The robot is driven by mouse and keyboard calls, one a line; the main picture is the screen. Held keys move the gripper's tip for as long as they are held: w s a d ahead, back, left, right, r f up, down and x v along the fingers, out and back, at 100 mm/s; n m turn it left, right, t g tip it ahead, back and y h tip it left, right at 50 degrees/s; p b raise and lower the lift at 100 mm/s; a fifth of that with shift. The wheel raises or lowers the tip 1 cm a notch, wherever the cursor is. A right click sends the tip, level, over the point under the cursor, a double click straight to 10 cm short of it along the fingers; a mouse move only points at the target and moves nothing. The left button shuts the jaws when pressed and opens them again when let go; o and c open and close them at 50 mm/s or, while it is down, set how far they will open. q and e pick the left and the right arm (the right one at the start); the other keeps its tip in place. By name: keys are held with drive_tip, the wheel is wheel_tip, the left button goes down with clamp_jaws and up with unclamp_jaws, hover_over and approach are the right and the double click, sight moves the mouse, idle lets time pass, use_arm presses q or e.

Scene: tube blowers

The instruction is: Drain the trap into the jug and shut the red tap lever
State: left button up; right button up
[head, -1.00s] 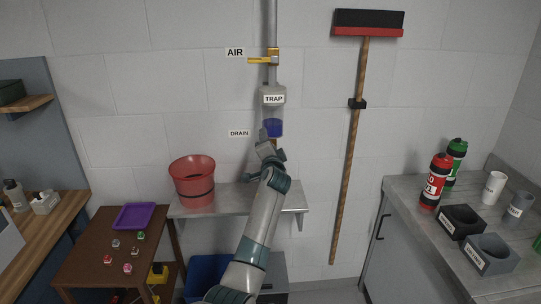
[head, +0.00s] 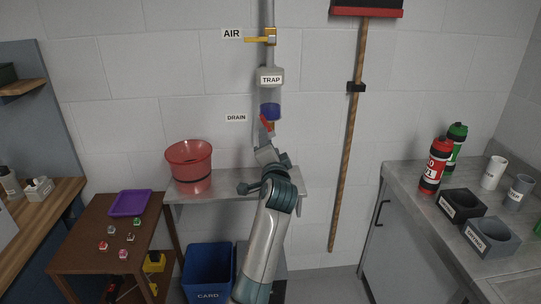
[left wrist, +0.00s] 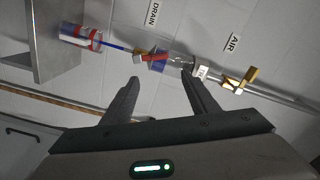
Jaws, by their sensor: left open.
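The clear trap (head: 270,90) hangs on the wall pipe, with blue liquid (head: 270,111) in its lower part. The red tap lever (head: 266,123) sits just below it, lying roughly along the pipe. It also shows in the left wrist view (left wrist: 155,57). There, a thin blue stream runs from the tap to a clear, red-banded jug (left wrist: 80,37) at the shelf. Blue shows in the jug. The jug is hidden behind my arm in the head view. My right gripper is out of view.
A yellow air valve (head: 262,39) is above the trap. A red bucket (head: 189,167) stands on the metal shelf (head: 222,193), left of my arm. A blue card bin (head: 208,272) is underneath. A broom (head: 350,130) hangs to the right.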

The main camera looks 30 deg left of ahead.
use_arm(q)
drive_tip(key=v, duration=0.3)
drive_tip(key=shift+s+d+b, duration=0.1)
drive_tip(key=shift+b, duration=0.2)
idle(0.3)
